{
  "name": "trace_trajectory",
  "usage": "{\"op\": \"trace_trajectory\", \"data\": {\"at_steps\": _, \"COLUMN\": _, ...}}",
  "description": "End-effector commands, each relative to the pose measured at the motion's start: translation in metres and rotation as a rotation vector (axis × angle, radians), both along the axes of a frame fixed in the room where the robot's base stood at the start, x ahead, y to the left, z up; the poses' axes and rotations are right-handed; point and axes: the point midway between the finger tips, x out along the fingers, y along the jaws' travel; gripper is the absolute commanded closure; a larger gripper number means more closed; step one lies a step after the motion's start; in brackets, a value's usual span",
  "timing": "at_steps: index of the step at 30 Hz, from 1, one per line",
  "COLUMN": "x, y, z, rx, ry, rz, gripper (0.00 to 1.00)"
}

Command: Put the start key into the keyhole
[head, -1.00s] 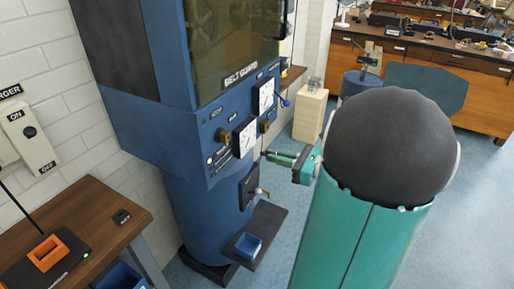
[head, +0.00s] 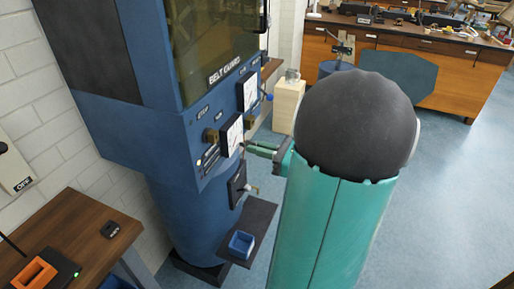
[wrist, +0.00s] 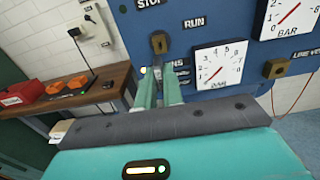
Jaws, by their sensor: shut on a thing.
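The blue machine panel carries a brass block with a dark slot, the keyhole, at the STOP and RUN labels; it shows in the wrist view (wrist: 158,43) and the head view (head: 211,136). My gripper (wrist: 163,80) has its green fingers close together, pointing at the panel just below the keyhole. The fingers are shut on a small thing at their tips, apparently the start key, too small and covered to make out. In the head view my gripper (head: 250,147) is right of the keyhole, close to a white gauge. Contact with the panel cannot be told.
White gauges (wrist: 219,65) and a second brass block (wrist: 277,68) sit right of the keyhole. A shelf with a blue bin (head: 241,244) juts out below the panel. A wooden bench with an orange holder (head: 34,273) stands at the left. Open floor lies to the right.

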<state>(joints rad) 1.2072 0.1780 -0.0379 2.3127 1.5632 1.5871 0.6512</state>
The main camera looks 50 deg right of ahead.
Motion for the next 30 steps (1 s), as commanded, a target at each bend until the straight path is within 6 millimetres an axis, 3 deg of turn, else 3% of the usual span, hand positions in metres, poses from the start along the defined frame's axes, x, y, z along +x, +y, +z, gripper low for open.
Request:
{"op": "trace_trajectory", "data": {"at_steps": 21, "x": 0.053, "y": 0.019, "z": 0.000, "rx": -0.001, "ry": 0.000, "rz": 0.002, "gripper": 1.00}}
{"op": "trace_trajectory", "data": {"at_steps": 30, "x": 0.057, "y": 0.020, "z": 0.000, "rx": -0.001, "ry": 0.000, "rz": 0.000, "gripper": 1.00}}
